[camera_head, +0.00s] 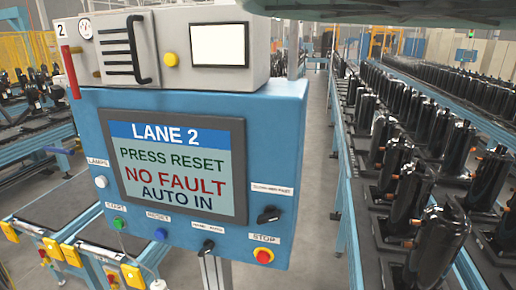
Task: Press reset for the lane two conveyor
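A blue control panel (290,120) stands close in front of me. Its screen (178,165) reads LANE 2, PRESS RESET, NO FAULT, AUTO IN. Below the screen, the blue button (160,234) sits under the RESET label. The green button (119,223) is to its left under START. Two black rotary switches, one at the bottom middle (206,247) and one at the right (268,214), are also on the panel. My gripper is not in view.
A grey box (160,50) with a black handle and white display tops the panel. A conveyor with rows of black compressors (440,160) runs along the right. Blue rails with yellow boxes (72,255) are at lower left. Grey floor (314,150) shows between panel and conveyor.

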